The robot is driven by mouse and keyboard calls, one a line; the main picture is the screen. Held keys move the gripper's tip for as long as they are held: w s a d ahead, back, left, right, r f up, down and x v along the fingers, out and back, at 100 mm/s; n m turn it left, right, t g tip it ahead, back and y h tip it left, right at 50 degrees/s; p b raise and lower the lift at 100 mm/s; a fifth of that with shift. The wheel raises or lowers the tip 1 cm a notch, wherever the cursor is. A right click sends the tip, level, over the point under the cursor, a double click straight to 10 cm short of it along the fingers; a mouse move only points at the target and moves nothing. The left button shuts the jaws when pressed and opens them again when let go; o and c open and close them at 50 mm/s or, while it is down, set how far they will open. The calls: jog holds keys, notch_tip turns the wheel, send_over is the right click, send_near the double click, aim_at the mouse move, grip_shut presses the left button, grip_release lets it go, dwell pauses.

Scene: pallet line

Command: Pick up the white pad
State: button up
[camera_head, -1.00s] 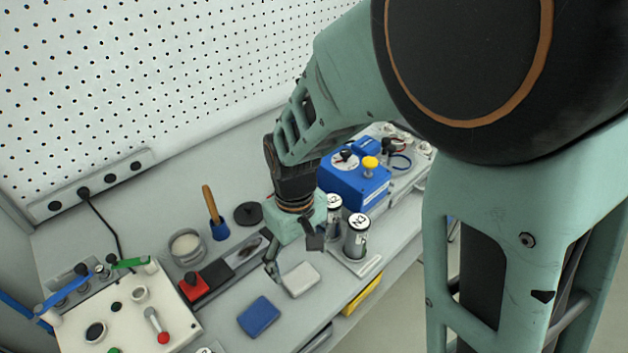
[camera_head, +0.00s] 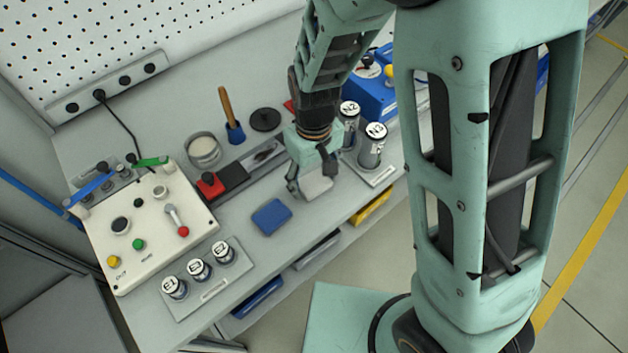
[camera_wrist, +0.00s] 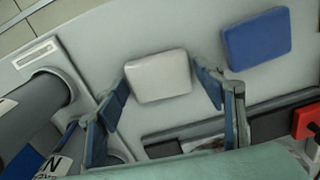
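The white pad (camera_wrist: 158,77) lies flat on the bench top, a pale rounded rectangle. In the wrist view it sits between the two fingers of my gripper (camera_wrist: 166,88), with a gap to the finger on the right and the left finger close to its edge. My gripper is open. In the head view my gripper (camera_head: 312,180) is low over the bench and partly covers the white pad (camera_head: 318,185). A blue pad (camera_head: 271,217) lies to the left of it, and shows in the wrist view (camera_wrist: 255,39) at upper right.
A dark tray with a red block (camera_head: 209,185) lies to the left. A white control box (camera_head: 145,230) and labelled cylinders (camera_head: 199,269) are farther left. Bare bench surrounds the blue pad.

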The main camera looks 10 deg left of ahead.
aim_at(313, 184)
jog(key=c, duration=0.6)
jog(key=shift+r, duration=0.1)
jog(key=shift+r+p, duration=0.45)
jog(key=shift+r, duration=0.05)
jog(key=r+p, duration=0.1)
jog(key=r, duration=0.1)
jog(key=r+p, duration=0.1)
jog(key=shift+s+a+r+p, duration=0.1)
jog(key=shift+s+p, duration=0.15)
jog(key=shift+p, duration=0.1)
jog(key=s+r+p, duration=0.2)
jog(key=s+r, duration=0.1)
jog(key=s, duration=0.1)
jog(key=s+a+r+p, duration=0.1)
jog(key=s+r+p, duration=0.1)
jog(key=s, duration=0.3)
jog(key=s+a+r+p, duration=0.1)
jog(key=s+r+p, duration=0.1)
jog(key=s+r, duration=0.1)
jog(key=shift+s+a+r, duration=0.2)
jog(key=shift+s+r, duration=0.15)
jog(key=shift+s, duration=0.3)
